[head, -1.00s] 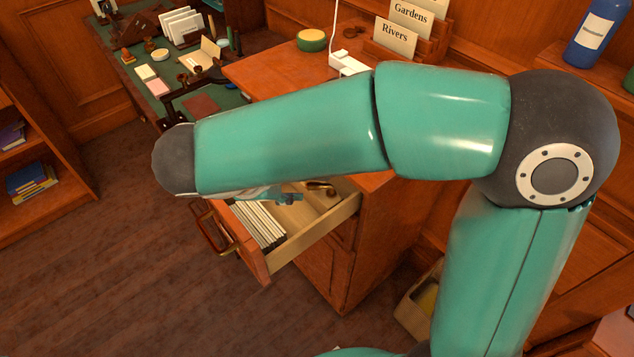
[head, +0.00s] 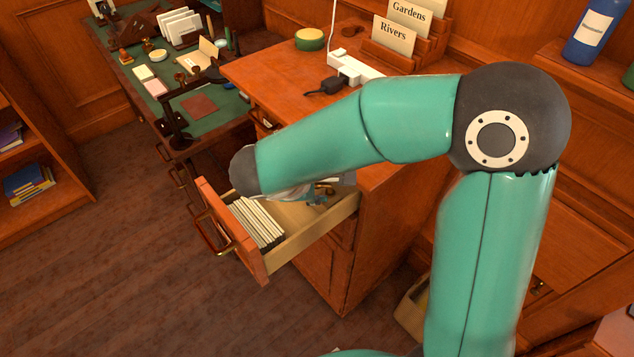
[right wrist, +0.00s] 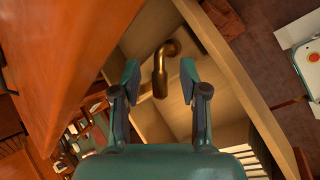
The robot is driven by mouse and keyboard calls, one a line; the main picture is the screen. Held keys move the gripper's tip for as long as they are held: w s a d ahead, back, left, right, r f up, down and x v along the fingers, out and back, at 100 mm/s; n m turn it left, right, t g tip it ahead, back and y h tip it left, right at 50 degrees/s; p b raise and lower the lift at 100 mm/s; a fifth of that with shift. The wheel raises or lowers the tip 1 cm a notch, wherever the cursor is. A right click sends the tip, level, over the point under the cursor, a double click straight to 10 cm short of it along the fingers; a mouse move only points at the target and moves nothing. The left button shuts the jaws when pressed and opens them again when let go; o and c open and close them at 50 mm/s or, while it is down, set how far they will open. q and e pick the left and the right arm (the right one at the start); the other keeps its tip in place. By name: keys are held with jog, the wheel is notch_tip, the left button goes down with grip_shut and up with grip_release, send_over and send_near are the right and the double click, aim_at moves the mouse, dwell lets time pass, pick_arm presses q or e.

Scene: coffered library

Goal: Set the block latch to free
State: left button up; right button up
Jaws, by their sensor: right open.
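The block latch (right wrist: 160,82) looks like a bent brass lever in the open drawer. In the right wrist view it shows between my right gripper's fingers (right wrist: 159,76); I cannot tell whether they touch it. The two fingers stand apart on either side of it. In the head view my right gripper (head: 306,196) is low over the back of the drawer (head: 315,235), mostly hidden behind my forearm. The drawer's pale wooden wall and thin dividing wall also show in the right wrist view. My left gripper is not in view.
Several upright files (head: 257,222) fill the drawer's front part. The cabinet top (head: 270,75) above carries a white power strip (head: 352,68), a black plug (head: 325,87) and a card holder (head: 393,58). A green-topped desk (head: 205,110) stands behind left. The floor at left is clear.

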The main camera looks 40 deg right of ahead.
grip_shut()
jog(key=shift+w+m, duration=0.1)
jog(key=shift+m, duration=0.2)
jog(key=shift+w+d+m+g, duration=0.1)
jog(key=shift+w+m+g, duration=0.1)
jog(key=shift+m+g, duration=0.4)
jog(key=shift+w+m+g, duration=0.15)
jog(key=shift+m+g, duration=0.35)
jog(key=shift+m, duration=0.1)
jog(key=shift+w+d+m+g+p, duration=0.15)
jog(key=shift+w+m+g+p, duration=0.1)
jog(key=shift+m+g, duration=0.7)
jog(key=shift+w+d+m+g+p, duration=0.2)
jog(key=shift+m+g, duration=0.35)
jog(key=shift+m, duration=0.7)
grip_release()
